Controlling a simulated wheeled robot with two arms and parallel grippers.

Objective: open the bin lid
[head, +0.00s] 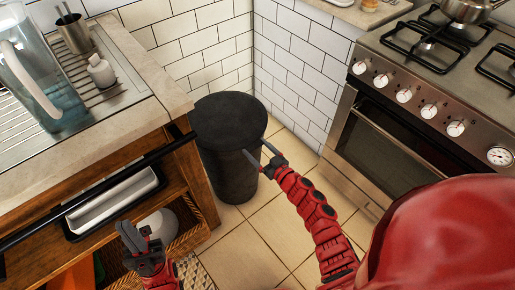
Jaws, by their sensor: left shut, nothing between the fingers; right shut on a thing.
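The dark round bin (228,178) stands on the floor in the corner between the wooden counter and the oven. Its flat black lid (229,118) lies level on top and looks closed. My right gripper (257,149) reaches from the lower right to the lid's front right edge. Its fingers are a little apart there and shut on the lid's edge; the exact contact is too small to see. My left gripper (130,238) is shut and empty at the lower left, in front of the counter's shelves and well away from the bin.
The wooden counter (176,105) with a sink, a clear jug (42,75) and a dark rail (105,184) is at the left. The oven (385,140) stands at the right. White tiled walls close the corner behind the bin. Tiled floor (250,235) is open in front.

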